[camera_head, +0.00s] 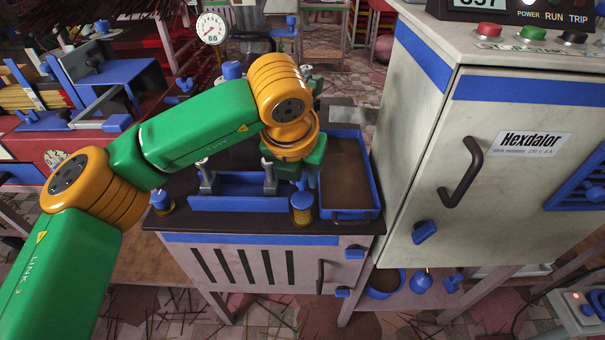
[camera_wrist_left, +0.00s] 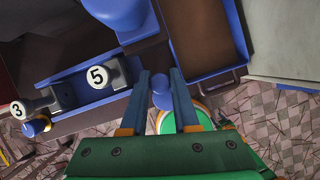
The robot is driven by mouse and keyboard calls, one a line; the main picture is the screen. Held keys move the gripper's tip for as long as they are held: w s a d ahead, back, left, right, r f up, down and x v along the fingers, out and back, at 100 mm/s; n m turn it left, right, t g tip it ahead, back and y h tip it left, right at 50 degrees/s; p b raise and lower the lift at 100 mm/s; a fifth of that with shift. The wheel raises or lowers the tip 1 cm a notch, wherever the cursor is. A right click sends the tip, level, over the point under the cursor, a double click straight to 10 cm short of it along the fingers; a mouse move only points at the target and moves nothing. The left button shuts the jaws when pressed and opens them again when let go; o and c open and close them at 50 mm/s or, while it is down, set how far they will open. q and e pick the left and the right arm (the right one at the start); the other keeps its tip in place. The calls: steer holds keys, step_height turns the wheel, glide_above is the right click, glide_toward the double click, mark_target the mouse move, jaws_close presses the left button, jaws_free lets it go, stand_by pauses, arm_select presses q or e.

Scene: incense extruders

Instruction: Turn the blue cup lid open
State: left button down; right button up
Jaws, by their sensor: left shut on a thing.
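A small brass cup with a blue lid (camera_head: 302,201) stands at the front right of the dark bench top. My left gripper (camera_head: 302,182) is right above it, mostly hidden behind its own wrist in the head view. In the left wrist view, the two fingers (camera_wrist_left: 160,82) are on either side of the blue lid (camera_wrist_left: 160,96) and shut on it. The cup's body is mostly hidden there. A similar brass cup with a blue lid (camera_head: 161,201) stands at the bench's left front corner. It also shows in the left wrist view (camera_wrist_left: 36,126). My right gripper is out of view.
A blue trough (camera_head: 238,202) with grey numbered levers lies left of the lid. A blue tray (camera_head: 350,212) with brown content is close on the right. A tall cabinet (camera_head: 415,140) with a dark handle stands further right. The dial gauge (camera_head: 211,28) is behind.

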arm_select(q)
steer(key=shift+m, duration=0.3)
steer(key=shift+m+h, duration=0.3)
steer(key=shift+m, duration=0.3)
steer(key=shift+m+h, duration=0.4)
steer(key=shift+m, duration=0.5)
steer(key=m+g, duration=0.1)
steer(key=m, duration=0.1)
steer(key=shift+r+m+h+p, duration=0.15)
steer(key=shift+m+h+p, duration=0.15)
steer(key=shift+h+p, duration=0.1)
steer(key=m+p, duration=0.1)
steer(key=m, duration=0.1)
steer(key=m+g+p, duration=0.1)
steer(key=m+p, duration=0.1)
steer(key=shift+r+m+g+h, duration=0.1)
steer(key=shift+m+g+h, duration=0.2)
steer(key=shift+h, duration=0.1)
steer(key=m+g+p, duration=0.1)
steer(key=m+p, duration=0.1)
steer(key=shift+w+m, duration=0.1)
steer(key=shift+m, duration=0.2)
steer(key=shift+m+g+p, duration=0.3)
steer(key=shift+m+p, duration=0.2)
steer(key=shift+m, duration=0.2)
steer(key=shift+f, duration=0.2)
